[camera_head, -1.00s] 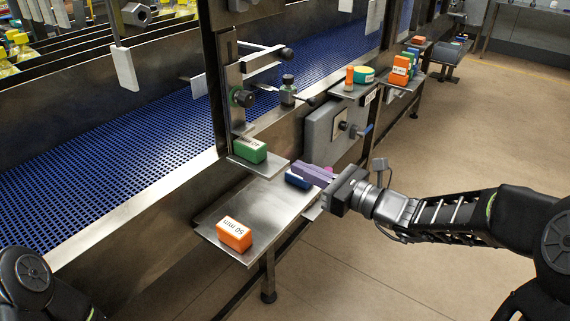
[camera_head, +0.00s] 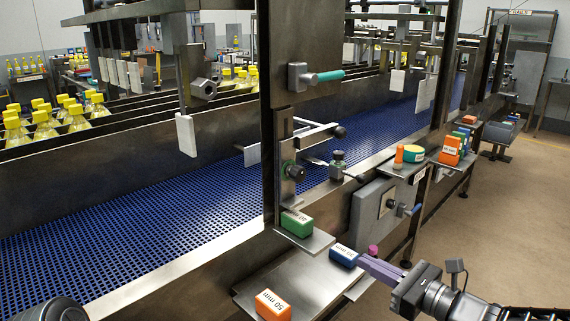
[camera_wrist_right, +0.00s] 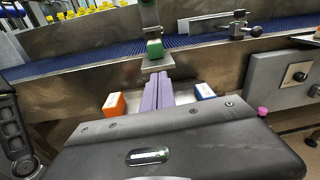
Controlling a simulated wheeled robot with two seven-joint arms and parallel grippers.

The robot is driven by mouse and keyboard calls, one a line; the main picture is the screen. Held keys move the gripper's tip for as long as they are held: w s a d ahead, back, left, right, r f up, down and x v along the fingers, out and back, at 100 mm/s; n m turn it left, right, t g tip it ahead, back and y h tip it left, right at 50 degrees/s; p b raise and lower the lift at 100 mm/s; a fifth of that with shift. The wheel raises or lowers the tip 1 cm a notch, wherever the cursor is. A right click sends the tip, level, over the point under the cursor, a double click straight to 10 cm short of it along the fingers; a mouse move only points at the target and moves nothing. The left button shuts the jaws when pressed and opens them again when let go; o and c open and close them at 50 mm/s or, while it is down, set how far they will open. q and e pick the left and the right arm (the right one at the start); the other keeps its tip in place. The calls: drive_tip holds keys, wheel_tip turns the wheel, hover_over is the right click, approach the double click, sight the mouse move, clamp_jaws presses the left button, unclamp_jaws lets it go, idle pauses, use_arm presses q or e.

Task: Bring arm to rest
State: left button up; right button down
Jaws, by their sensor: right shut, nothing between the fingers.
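My right gripper (camera_head: 380,268) has purple fingers pressed together with nothing between them, above the right part of the steel shelf. In the head view its fingertips are close to the blue block (camera_head: 343,255). In the right wrist view the shut fingers (camera_wrist_right: 158,92) point toward the conveyor, between the orange block (camera_wrist_right: 114,104) and the blue block (camera_wrist_right: 204,91). My left gripper is not in view; only a dark part of my left arm shows at the lower left edge of the head view.
The orange 50 mm block (camera_head: 272,304) rests on the steel shelf (camera_head: 310,285). A green block (camera_head: 297,223) sits on a small plate above it. A blue conveyor belt (camera_head: 150,215) runs behind. Open floor (camera_head: 500,230) lies right.

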drive_tip(key=s+f+n+g+h+p, duration=0.1)
drive_tip(key=s+f+n+g+h, duration=0.3)
drive_tip(key=f, duration=0.6)
drive_tip(key=s+f+n+g+h, duration=0.1)
drive_tip(key=s+f+n+g, duration=0.2)
drive_tip(key=f+n, duration=0.55)
drive_tip(key=s+f+n+g+h+p, duration=0.1)
drive_tip(key=s+f+n+g+h, duration=0.25)
drive_tip(key=f, duration=0.95)
drive_tip(key=s+a+f+n+g+y+p, duration=0.1)
drive_tip(key=s+a+f+n, duration=0.4)
drive_tip(key=s+a, duration=0.2)
drive_tip(key=s+a+f+n+g+y, duration=0.1)
drive_tip(key=s+a+f+n, duration=0.4)
drive_tip(key=s+a, duration=0.2)
drive_tip(key=shift+s+a+p, duration=0.2)
drive_tip(key=shift+a+p, duration=0.15)
drive_tip(key=shift+a, duration=0.2)
